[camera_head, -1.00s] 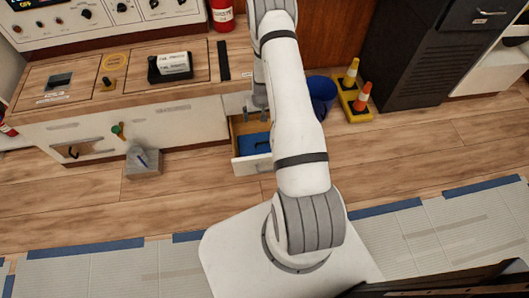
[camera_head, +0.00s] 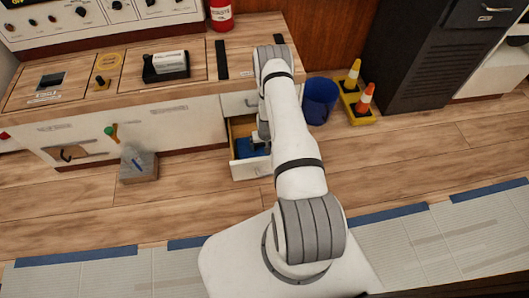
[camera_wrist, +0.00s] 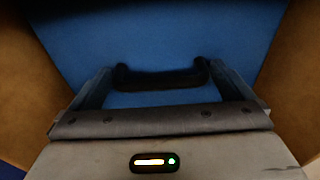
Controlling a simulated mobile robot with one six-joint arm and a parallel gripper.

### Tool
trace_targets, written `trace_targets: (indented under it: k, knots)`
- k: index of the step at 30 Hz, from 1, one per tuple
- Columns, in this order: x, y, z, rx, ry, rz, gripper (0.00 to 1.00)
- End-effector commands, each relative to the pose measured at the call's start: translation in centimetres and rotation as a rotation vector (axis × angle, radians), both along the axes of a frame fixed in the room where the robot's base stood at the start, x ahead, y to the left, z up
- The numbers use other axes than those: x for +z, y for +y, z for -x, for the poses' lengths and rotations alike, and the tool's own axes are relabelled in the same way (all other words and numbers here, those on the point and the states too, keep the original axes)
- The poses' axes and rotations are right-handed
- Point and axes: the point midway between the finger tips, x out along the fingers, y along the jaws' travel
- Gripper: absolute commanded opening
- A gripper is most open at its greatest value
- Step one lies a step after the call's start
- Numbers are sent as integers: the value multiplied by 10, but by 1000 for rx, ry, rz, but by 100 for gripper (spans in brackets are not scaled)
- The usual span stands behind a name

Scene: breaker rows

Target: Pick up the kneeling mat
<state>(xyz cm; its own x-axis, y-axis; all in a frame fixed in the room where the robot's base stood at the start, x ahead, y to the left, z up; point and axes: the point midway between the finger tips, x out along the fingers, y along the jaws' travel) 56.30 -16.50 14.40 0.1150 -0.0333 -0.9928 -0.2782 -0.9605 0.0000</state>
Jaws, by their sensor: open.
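The blue kneeling mat (camera_wrist: 160,38) lies in the open wooden drawer; in the head view a little of its blue (camera_head: 242,150) shows beside my gripper. A dark handle (camera_wrist: 160,75) stands out on the mat in the wrist view. My gripper (camera_wrist: 160,97) is open, its two fingers reaching toward the mat on either side of the handle. I cannot tell whether the fingers touch it. In the head view my arm and wrist hide most of the mat and the fingertips.
The drawer's white front (camera_head: 251,170) and wooden side walls (camera_wrist: 287,85) enclose the mat closely. A blue bucket (camera_head: 319,100) stands right of the drawer, with traffic cones (camera_head: 366,98) on a yellow base beyond. A grey box (camera_head: 139,168) sits on the floor at left.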

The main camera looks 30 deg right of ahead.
Motion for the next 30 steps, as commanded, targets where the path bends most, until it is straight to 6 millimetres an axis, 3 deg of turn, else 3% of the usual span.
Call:
trace_targets:
  k: [7, 20, 30]
  knots:
    - [-3, 0, -1, 1, -1, 0, 99]
    - [-2, 0, -1, 2, 0, 0, 65]
    - [3, 0, -2, 2, -1, 1, 64]
